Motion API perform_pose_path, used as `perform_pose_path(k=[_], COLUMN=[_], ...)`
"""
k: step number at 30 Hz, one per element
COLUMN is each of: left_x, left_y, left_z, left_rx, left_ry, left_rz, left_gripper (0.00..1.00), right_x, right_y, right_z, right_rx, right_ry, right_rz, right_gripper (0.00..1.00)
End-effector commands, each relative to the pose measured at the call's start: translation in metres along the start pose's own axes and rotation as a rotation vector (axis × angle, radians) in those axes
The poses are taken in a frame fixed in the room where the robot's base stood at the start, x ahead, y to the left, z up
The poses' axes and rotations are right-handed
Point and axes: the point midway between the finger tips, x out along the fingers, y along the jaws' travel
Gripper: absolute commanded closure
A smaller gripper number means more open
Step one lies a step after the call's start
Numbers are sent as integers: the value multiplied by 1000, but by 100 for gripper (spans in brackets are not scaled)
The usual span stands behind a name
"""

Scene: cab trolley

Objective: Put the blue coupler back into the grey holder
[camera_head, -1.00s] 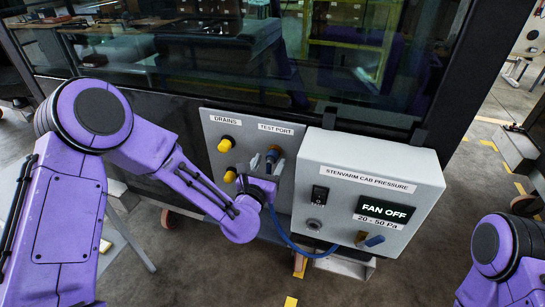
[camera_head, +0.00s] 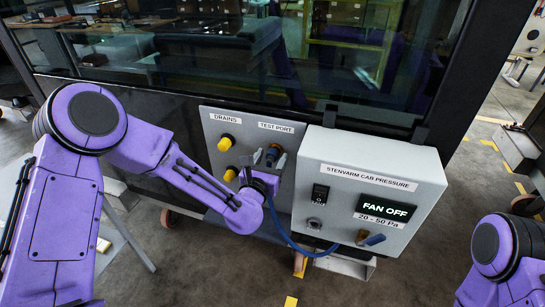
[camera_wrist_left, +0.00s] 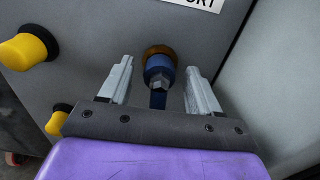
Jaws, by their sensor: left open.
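The blue coupler (camera_head: 272,154) sits on the brass test port of the grey panel, under the TEST PORT label. In the left wrist view the coupler (camera_wrist_left: 158,70) shows as a blue collar with a metal hex nut, against the brass ring. My left gripper (camera_wrist_left: 160,76) is open, with one finger on each side of the coupler and gaps between. In the head view my left gripper (camera_head: 270,168) is partly hidden by its own wrist. A small round grey fitting (camera_head: 314,224) is on the pressure box; I cannot tell whether it is the grey holder. My right gripper is out of view.
Yellow drain knobs (camera_head: 226,144) are close left of the port. The pressure box (camera_head: 330,200), reading FAN OFF, stands out close to the right. A blue hose (camera_head: 290,242) loops below toward the box's underside.

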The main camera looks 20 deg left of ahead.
Motion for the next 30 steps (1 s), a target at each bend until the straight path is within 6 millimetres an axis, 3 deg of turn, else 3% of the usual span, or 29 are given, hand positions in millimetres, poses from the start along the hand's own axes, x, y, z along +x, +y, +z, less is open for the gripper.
perform_pose_path(k=[25,30], left_x=[0,0], left_y=[1,1], left_z=[0,0], left_rx=[1,1], left_ry=[0,0], left_rz=[0,0], left_gripper=[37,93], right_x=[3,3], right_y=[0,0], right_z=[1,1], right_rx=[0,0], right_ry=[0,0], right_rz=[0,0], right_gripper=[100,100])
